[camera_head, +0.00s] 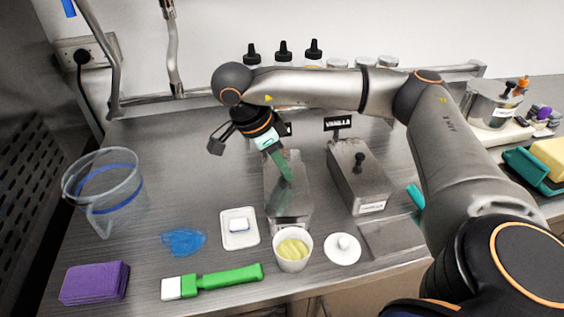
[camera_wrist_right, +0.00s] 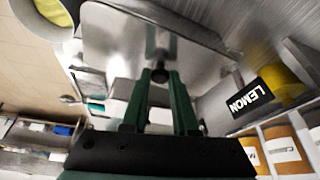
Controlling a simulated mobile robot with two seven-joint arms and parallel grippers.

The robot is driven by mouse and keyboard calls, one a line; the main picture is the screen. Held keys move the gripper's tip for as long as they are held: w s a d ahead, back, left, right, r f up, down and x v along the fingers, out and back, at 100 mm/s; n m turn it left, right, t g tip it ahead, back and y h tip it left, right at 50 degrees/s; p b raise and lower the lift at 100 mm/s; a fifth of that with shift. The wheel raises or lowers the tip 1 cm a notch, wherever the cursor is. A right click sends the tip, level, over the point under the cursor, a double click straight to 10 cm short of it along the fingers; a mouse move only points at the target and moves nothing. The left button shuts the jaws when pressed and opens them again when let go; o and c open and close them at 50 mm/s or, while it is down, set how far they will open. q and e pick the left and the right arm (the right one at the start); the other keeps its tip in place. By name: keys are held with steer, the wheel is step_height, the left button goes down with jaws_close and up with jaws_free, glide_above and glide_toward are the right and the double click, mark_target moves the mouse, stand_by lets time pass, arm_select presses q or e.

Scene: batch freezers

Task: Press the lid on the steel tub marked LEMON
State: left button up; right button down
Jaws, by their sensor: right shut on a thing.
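The steel tub (camera_head: 290,213) stands mid-counter, below my right gripper. A black sign reading LEMON (camera_wrist_right: 250,100) shows beside it in the wrist view; in the head view my gripper mostly hides that sign. My right gripper (camera_head: 286,177) points down over the tub with its green fingers. In the wrist view the fingers (camera_wrist_right: 159,84) are shut on a dark knob (camera_wrist_right: 160,74) on a shiny steel lid (camera_wrist_right: 120,40). The lid is over the tub; I cannot tell whether its rim is fully seated. My left gripper is out of view.
A lidded VANILLA tub (camera_head: 357,180) stands close on the right. In front are a cup with yellow contents (camera_head: 292,262), a round white lid (camera_head: 342,250), a white tray (camera_head: 240,241) and a green-handled brush (camera_head: 230,278). A clear bucket (camera_head: 105,190) stands left.

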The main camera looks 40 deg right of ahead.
steer(key=shift+c, duration=0.6)
jaws_free()
steer(key=shift+r+p, duration=2.05)
steer(key=shift+r, duration=0.45)
steer(key=shift+r+p, duration=1.05)
steer(key=shift+f, duration=0.1)
steer(key=shift+c, duration=0.2)
jaws_close()
